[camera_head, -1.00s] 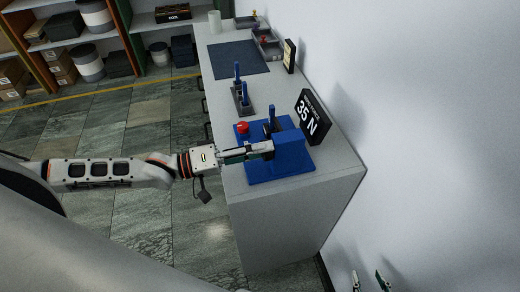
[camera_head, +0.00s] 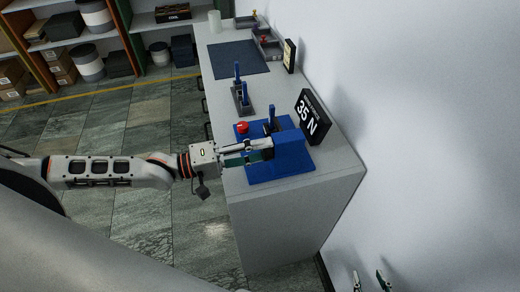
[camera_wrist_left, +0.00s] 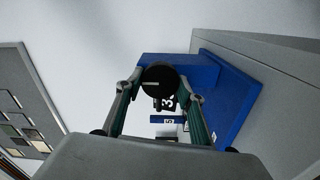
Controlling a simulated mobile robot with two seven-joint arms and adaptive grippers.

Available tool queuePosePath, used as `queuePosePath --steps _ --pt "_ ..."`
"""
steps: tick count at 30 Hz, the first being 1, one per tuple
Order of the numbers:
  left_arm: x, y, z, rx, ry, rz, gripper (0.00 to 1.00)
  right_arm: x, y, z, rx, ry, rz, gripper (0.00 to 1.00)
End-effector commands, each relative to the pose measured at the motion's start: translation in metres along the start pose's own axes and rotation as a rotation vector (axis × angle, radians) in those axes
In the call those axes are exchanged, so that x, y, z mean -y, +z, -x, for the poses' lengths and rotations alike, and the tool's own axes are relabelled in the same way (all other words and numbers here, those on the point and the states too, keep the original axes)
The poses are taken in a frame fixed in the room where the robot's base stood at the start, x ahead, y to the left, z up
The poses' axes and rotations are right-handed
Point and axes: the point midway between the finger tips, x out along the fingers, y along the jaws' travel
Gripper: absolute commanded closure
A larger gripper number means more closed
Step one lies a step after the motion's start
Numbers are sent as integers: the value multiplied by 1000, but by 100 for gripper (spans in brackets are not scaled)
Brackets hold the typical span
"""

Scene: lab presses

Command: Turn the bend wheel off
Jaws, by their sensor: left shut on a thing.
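The blue press (camera_head: 284,167) stands near the front end of the grey bench. The bend wheel, a dark round knob with a pale line mark (camera_wrist_left: 160,75), shows in the left wrist view between my fingertips. The pale line lies nearly level across that picture. My left gripper (camera_head: 268,148) reaches in from the left and is shut on the wheel; it also shows in the left wrist view (camera_wrist_left: 161,84). In the head view the fingers hide the wheel. My right gripper (camera_head: 370,280) shows only its two fingertips at the bottom right, apart and empty.
A black sign reading 35 N (camera_head: 312,117) stands behind the press. A red button (camera_head: 242,128) is on its far left corner. A grey holder with blue posts (camera_head: 242,99) and a dark mat (camera_head: 238,59) lie further back. The wall (camera_head: 430,120) bounds the right.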

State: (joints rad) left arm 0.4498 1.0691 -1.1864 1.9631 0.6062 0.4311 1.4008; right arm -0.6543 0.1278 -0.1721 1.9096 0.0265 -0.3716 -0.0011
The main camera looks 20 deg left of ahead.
Motion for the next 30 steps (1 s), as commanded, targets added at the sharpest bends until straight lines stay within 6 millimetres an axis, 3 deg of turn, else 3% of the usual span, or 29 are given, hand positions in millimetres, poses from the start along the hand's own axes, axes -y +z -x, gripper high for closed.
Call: queuePosePath --steps 1,2,3,4,17,30 --pt "0 0 0 0 0 4 84 0 0 0 0 0 0 60" --pt "0 0 0 0 0 4 57 0 0 0 0 0 0 60" --pt "0 0 0 0 0 4 47 0 0 0 0 0 0 60" --pt "0 0 0 0 0 3 45 0 0 0 0 0 0 60" --pt "1 0 7 0 -2 1 45 3 0 0 1 1 -12 60" --pt "1 0 89 0 -5 1 45 2 -1 0 -1 1 -9 60"
